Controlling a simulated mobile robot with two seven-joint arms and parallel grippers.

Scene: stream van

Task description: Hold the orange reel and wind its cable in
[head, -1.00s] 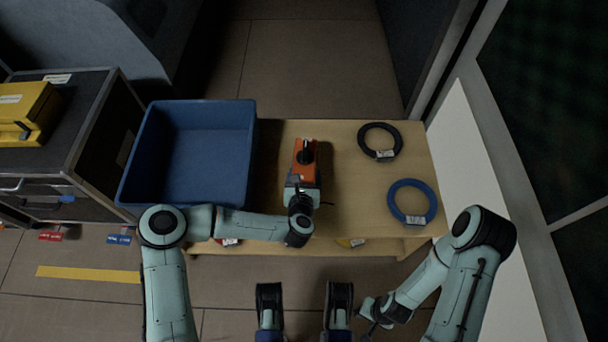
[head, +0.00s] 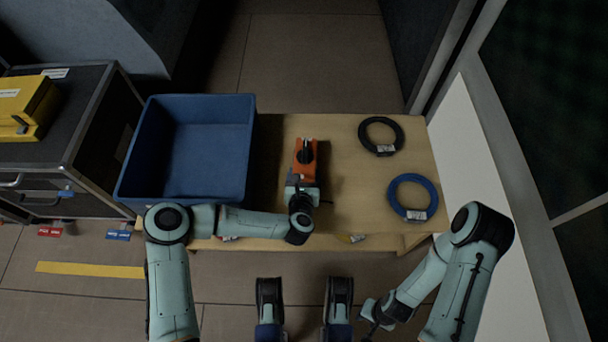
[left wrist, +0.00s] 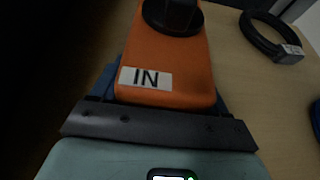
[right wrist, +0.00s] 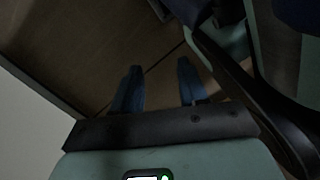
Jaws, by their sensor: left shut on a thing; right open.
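The orange reel (head: 305,160) stands on the wooden table, with a black knob on top. In the left wrist view the reel (left wrist: 165,70) fills the middle and carries a white label reading "IN". My left gripper (head: 304,182) is shut on the reel's near end; its fingers are largely hidden by the reel and the wrist. A short dark cable end (head: 326,203) shows beside my left wrist. My right gripper (right wrist: 155,85) is open and empty, low over the floor in the right wrist view.
A blue bin (head: 190,152) stands left of the reel. A black cable coil (head: 381,135) and a blue coil (head: 412,197) lie on the table's right side. A yellow case (head: 25,110) sits on the dark cabinet at far left. A white panel (head: 490,180) borders the right.

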